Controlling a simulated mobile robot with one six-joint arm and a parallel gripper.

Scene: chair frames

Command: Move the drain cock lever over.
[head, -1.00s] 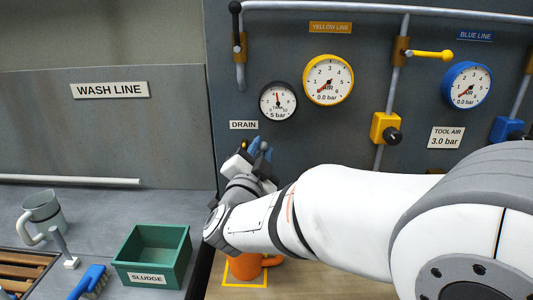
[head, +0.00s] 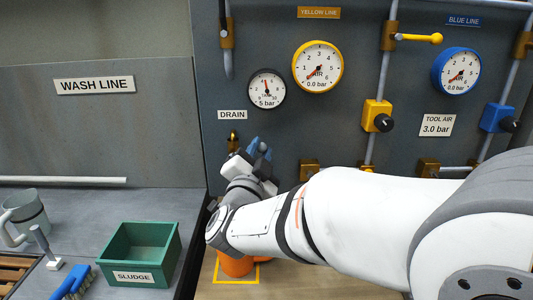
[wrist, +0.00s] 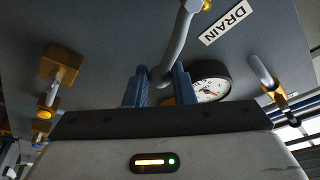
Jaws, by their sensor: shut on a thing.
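The drain cock (head: 234,138) is a small brass fitting on the grey panel under the DRAIN label (head: 231,115). Its brass end (wrist: 203,5) shows at the top of the wrist view. From it a grey rod, which looks like the drain cock lever (wrist: 175,48), slants down between the blue fingers. My gripper (head: 259,147) is just right of the fitting in the head view. In the wrist view my gripper (wrist: 160,84) is shut on the lever's end. Part of the grip is hidden behind my wrist body.
An orange container (head: 236,266) stands in a yellow outline below my arm, partly hidden. A green sludge bin (head: 139,256) is at lower left. A small gauge (head: 267,89) and yellow gauge (head: 318,67) are above my gripper. A yellow valve (head: 377,114) is to the right.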

